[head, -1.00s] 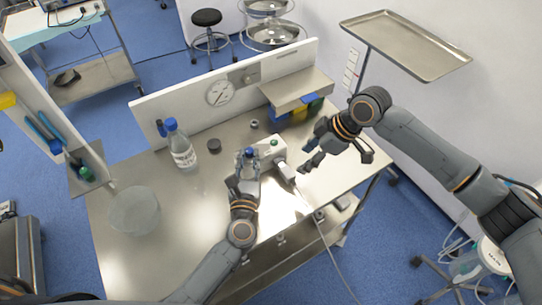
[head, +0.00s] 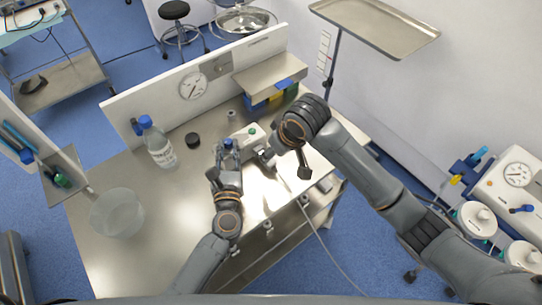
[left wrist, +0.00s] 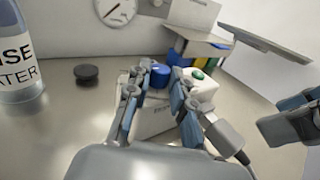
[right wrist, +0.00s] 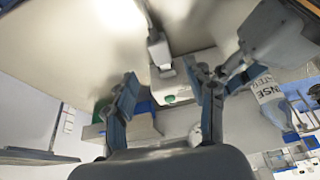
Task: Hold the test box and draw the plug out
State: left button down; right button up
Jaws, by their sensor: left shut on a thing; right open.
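The test box (head: 241,135) is a small white box with a green button and a blue knob, on the steel table. My left gripper (head: 229,150) is shut on it; in the left wrist view both fingers (left wrist: 157,108) flank its white body (left wrist: 155,122). The grey plug (left wrist: 222,132) sits at the box's right end, its cable trailing forward off the table. My right gripper (right wrist: 165,95) is open, close to the plug end. In the right wrist view the plug (right wrist: 159,50) lies beyond the gap between the fingers, not gripped; the box (right wrist: 174,88) shows behind.
A rinse-water bottle (head: 158,145), a black cap (head: 193,139) and a clear bowl (head: 117,213) stand on the left of the table (head: 150,250). A raised shelf (head: 268,72) with coloured bins is behind the box. A steel tray (head: 375,25) overhangs at upper right.

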jog(key=x, duration=0.7)
jog(key=shift+w+f, duration=0.1)
jog(key=shift+f, duration=0.1)
jog(key=shift+c, duration=0.2)
grip_shut()
